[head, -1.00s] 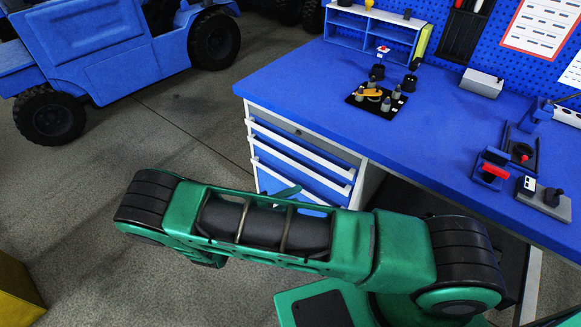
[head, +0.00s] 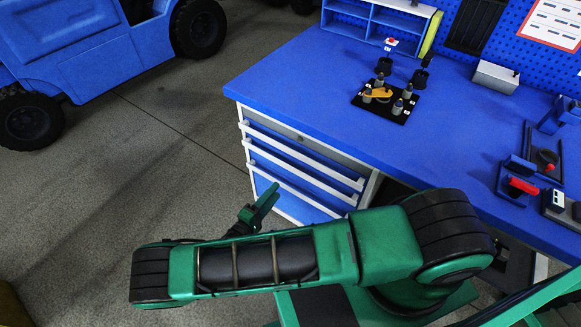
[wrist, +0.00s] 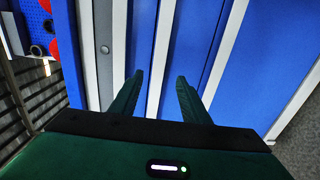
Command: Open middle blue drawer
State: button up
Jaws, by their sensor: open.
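A drawer cabinet with blue fronts and white bar handles stands under the blue workbench (head: 300,85) in the head view. The middle blue drawer's handle (head: 300,172) lies between an upper and a lower bar, and the drawers look shut. My gripper (head: 266,198) is just in front of the cabinet's left part, beside the lower handles. In the wrist view my gripper (wrist: 160,82) is open, with its two green fingers pointing at the drawer fronts. A white bar (wrist: 170,50) runs between the fingers. I cannot tell whether they touch anything.
A black plate (head: 383,100) with several small parts lies on the bench. Red-handled fixtures (head: 522,186) stand at its right. A grey box (head: 495,77) is at the back. A blue vehicle (head: 90,50) stands at the left. The floor left of the cabinet is clear.

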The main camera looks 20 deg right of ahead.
aim_at(294, 171)
jog(key=x, duration=1.1)
jog(key=shift+d, duration=0.2)
grip_shut()
jog(key=shift+s, duration=0.1)
